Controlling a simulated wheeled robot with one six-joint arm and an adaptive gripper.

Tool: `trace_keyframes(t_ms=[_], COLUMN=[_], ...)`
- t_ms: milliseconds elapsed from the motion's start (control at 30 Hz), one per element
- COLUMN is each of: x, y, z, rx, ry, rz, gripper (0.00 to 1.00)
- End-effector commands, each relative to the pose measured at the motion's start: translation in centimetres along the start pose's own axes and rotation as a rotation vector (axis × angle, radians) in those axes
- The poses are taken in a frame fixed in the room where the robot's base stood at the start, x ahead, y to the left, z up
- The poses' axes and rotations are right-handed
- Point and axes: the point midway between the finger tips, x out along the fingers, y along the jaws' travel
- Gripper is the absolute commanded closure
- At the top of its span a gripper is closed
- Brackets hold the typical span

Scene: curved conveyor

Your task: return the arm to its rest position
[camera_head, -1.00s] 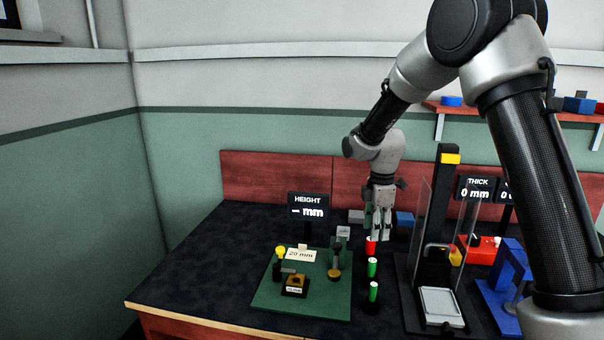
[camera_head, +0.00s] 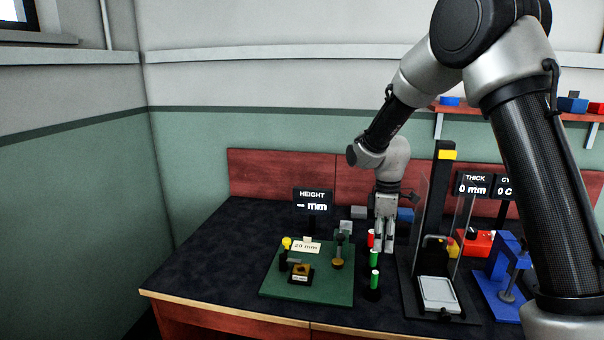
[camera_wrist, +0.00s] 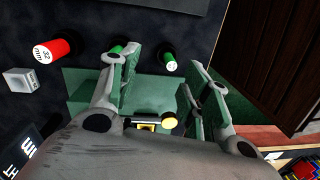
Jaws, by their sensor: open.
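My gripper (camera_head: 384,236) hangs from my arm over the dark workbench, fingers pointing down, just behind a red-topped cylinder (camera_head: 371,238). In the wrist view my gripper (camera_wrist: 160,78) has its two fingers wide apart with nothing between them. Below them are the green plate (camera_wrist: 85,88) and a yellow knob (camera_wrist: 169,122). The red cylinder, marked 32 mm, lies to the left of the fingers in the wrist view (camera_wrist: 54,50). My arm is bent, with its elbow high at the upper right of the head view.
Two green-topped cylinders (camera_head: 374,268) stand in front of the red one. The green plate (camera_head: 310,292) carries a gauge and a 20 mm label. A tall black press (camera_head: 442,200) with clear guards and a blue clamp (camera_head: 506,280) stand right. Wall shelf (camera_head: 480,110) is behind my arm.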

Motion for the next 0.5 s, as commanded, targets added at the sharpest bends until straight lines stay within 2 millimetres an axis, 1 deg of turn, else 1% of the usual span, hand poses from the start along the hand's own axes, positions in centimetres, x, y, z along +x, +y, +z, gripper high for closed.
trace_keyframes(t_ms=[67, 167, 367, 467, 500], x=[-0.2, -1.3, -4.9, -7.1, -8.1], y=[-1.4, -3.3, -7.2, -9.6, -10.7], z=[1.0, 2.8, 7.1, 9.7, 10.9], rx=[0.097, 0.248, 0.536, 0.687, 0.753], ry=[-0.014, -0.025, -0.017, 0.005, 0.017], rz=[-0.017, -0.028, -0.02, -0.004, 0.004], gripper=[0.53, 0.53, 0.53, 0.53, 0.53])
